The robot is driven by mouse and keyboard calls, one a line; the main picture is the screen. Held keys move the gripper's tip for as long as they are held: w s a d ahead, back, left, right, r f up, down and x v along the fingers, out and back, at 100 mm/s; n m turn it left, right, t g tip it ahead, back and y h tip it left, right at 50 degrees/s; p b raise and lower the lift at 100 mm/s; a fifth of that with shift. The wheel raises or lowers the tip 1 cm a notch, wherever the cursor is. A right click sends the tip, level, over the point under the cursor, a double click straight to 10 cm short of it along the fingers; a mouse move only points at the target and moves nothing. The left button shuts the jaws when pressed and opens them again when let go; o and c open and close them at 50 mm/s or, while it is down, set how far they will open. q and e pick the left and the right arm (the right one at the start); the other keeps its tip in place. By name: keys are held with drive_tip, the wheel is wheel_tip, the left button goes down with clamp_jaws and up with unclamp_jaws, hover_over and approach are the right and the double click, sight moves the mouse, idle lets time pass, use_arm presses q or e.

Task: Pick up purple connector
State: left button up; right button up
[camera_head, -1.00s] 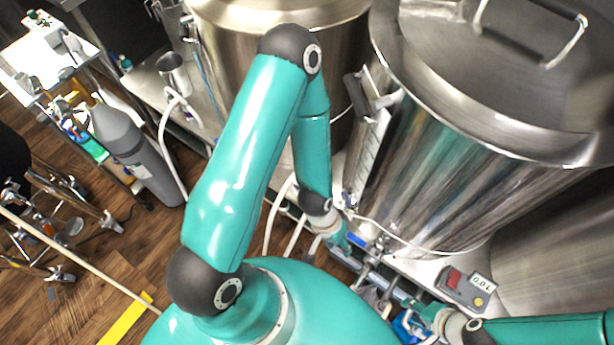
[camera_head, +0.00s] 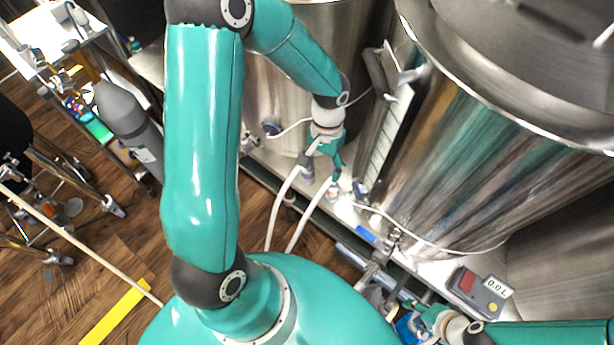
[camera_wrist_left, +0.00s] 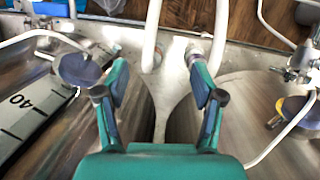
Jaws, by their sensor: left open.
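A small greyish-purple connector (camera_wrist_left: 194,52) shows in the left wrist view at the end of a white hose, just by the tip of the right-hand finger. Whether that finger touches it is unclear. My left gripper (camera_wrist_left: 158,80) is open, with nothing between its fingers, and points at the hose ends. In the head view my left gripper (camera_head: 322,172) is between the two steel kettles, above the steel ledge with the white hoses.
Steel kettles stand left (camera_head: 285,85) and right (camera_head: 450,170) of my left gripper. White hoses (camera_head: 283,210) run down from beneath it. A readout box (camera_head: 478,290) lies on the ledge at right. A grey cylinder (camera_head: 125,115) stands left. A thin white cable crosses the right kettle.

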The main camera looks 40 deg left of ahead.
use_arm(q)
wheel_tip(320, 180, up, 4)
drive_tip(key=n+t+y+b, duration=0.1)
drive_tip(key=t+b, duration=0.1)
hover_over(308, 171)
drive_tip(key=w, duration=0.1)
drive_tip(key=f, duration=0.3)
drive_tip(key=f+b, duration=0.1)
drive_tip(key=f, duration=0.7)
drive_tip(key=shift+w+a+f+b, duration=0.1)
drive_tip(key=shift+w+a+b, duration=0.1)
drive_tip(key=shift+a+b, duration=0.15)
drive_tip(key=shift+s+a+f, duration=0.1)
drive_tip(key=shift+s+f, duration=0.05)
drive_tip(key=shift+f, duration=1.2)
drive_tip(key=shift+s+f, duration=0.15)
drive_tip(key=shift+f, duration=1.15)
use_arm(e)
wheel_tip(308, 171, down, 6)
drive_tip(key=shift+r, duration=0.15)
use_arm(q)
drive_tip(key=shift+c, duration=0.2)
clamp_jaws()
